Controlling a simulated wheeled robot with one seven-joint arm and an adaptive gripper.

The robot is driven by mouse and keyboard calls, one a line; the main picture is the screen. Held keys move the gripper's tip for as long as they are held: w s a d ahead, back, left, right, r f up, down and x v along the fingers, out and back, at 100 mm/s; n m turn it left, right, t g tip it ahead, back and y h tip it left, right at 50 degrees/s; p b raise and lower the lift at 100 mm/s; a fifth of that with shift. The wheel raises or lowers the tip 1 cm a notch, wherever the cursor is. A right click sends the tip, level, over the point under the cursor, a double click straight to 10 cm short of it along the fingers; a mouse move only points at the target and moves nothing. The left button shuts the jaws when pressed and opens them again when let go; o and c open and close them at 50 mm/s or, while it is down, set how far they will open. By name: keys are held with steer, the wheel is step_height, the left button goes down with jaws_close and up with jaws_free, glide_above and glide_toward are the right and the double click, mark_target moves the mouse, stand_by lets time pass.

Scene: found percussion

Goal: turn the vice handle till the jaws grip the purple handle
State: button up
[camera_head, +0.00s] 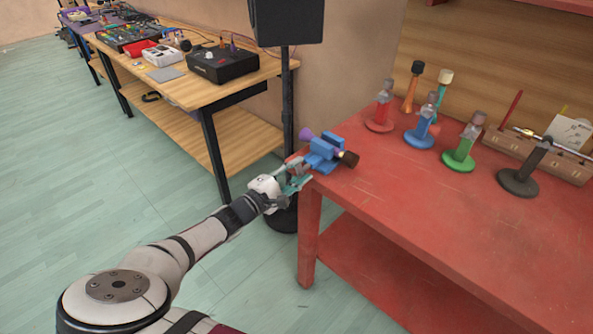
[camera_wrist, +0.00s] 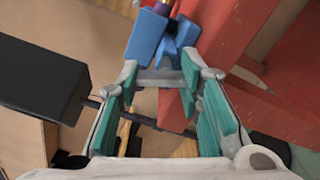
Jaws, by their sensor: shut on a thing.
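The blue vice (camera_head: 322,153) sits on the near left corner of the red table. The purple handle (camera_head: 305,134) shows at the vice's far side in the head view; a dark piece with an orange band sticks out on the right. In the wrist view the blue vice (camera_wrist: 148,38) is ahead, with a sliver of the purple handle (camera_wrist: 164,4) at the top edge. My gripper (camera_wrist: 158,76) is shut on the grey vice handle (camera_wrist: 160,79), a bar across its teal-padded fingers. I cannot tell whether the vice jaws touch the purple handle.
The red table (camera_head: 420,210) carries several coloured stands, such as the red one (camera_head: 381,120) and the green one (camera_head: 462,150). A black speaker (camera_head: 287,20) on a pole stands close behind my gripper. A wooden bench (camera_head: 205,92) with equipment is at the left.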

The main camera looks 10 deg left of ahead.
steer(key=shift+s+d+f+m, duration=0.15)
steer(key=shift+d+f+m, duration=0.25)
steer(key=shift+f+m, duration=0.15)
steer(key=o, duration=1.4)
steer(key=shift+a+r, duration=0.1)
steer(key=shift+a+r, duration=0.1)
steer(key=shift+a, duration=0.05)
steer(key=v, duration=1.1)
steer(key=shift+s+a, duration=0.2)
steer(key=shift+s, duration=0.1)
